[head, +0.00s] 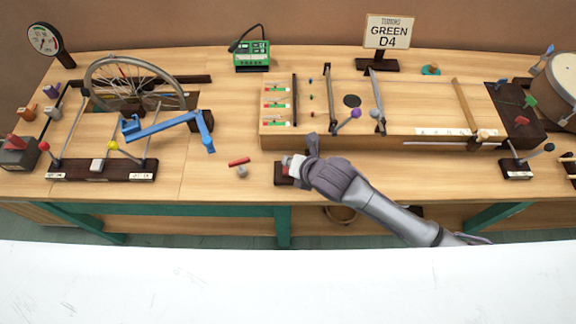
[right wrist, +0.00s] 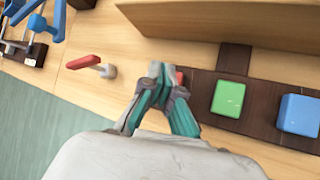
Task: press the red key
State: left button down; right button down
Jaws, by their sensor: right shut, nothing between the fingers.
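The red key (right wrist: 179,78) shows as a thin sliver in the right wrist view, mostly hidden by my right fingertips. It is on the left end of a dark key base (right wrist: 258,120), beside a green key (right wrist: 229,97) and a blue key (right wrist: 298,115). My right gripper (right wrist: 160,72) is shut and empty, with its tips at the red key; I cannot tell whether they touch it. In the head view, my right gripper (head: 291,162) is over the left part of the key base (head: 280,178), and my arm hides the rest. My left gripper is not in view.
A red lever on a grey post (right wrist: 84,62) stands just left of the key base. A long wooden stringed box (head: 380,138) lies behind it. A spoked wheel (head: 135,75) and blue linkage (head: 170,127) are at the left. Bare tabletop (head: 205,180) is left of the lever.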

dwell(0.7)
jog(key=shift+f, duration=0.4)
jog(key=shift+f, duration=0.6)
dwell(0.5)
jog(key=shift+r, duration=0.1)
jog(key=shift+r+p, duration=0.9)
notch_tip(320, 180, up, 5)
jog(key=p, duration=0.5)
jog(key=shift+r, duration=0.1)
